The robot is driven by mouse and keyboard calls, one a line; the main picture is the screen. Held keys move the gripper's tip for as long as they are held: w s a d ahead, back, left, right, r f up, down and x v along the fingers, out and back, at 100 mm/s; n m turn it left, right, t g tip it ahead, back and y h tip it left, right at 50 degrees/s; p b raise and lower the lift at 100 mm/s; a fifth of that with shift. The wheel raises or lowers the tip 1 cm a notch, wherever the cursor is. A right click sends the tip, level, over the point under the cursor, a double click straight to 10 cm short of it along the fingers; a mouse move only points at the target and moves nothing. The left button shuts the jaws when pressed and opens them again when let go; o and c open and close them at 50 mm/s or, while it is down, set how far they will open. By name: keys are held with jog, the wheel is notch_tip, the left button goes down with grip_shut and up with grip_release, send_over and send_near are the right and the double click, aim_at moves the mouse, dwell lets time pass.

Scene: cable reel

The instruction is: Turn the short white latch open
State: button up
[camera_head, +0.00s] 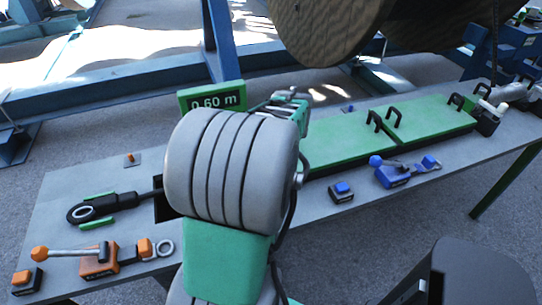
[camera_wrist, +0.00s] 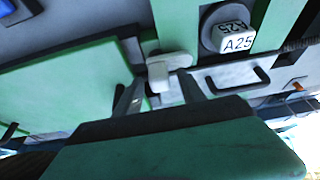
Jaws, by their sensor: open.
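The short white latch (camera_wrist: 170,65) shows in the wrist view at the corner of the green panel (camera_wrist: 70,85), as a pale, rounded tab. My gripper (camera_wrist: 162,92) is open, with its two dark fingers on either side of the latch's lower part. I cannot tell whether the fingers touch it. In the head view my arm hides the latch and my fingertips.
A white cap marked A25 (camera_wrist: 236,42) and a black handle (camera_wrist: 235,80) are close by. The bench also carries a green 0.60 m display (camera_head: 212,98), a blue button (camera_head: 341,192), a blue lever (camera_head: 392,172) and an orange lever (camera_head: 98,262). A large reel (camera_head: 325,30) hangs above.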

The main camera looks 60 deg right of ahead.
jog(key=shift+r, duration=0.1)
jog(key=v, duration=0.7)
jog(key=shift+r, duration=0.3)
jog(key=shift+a, duration=0.1)
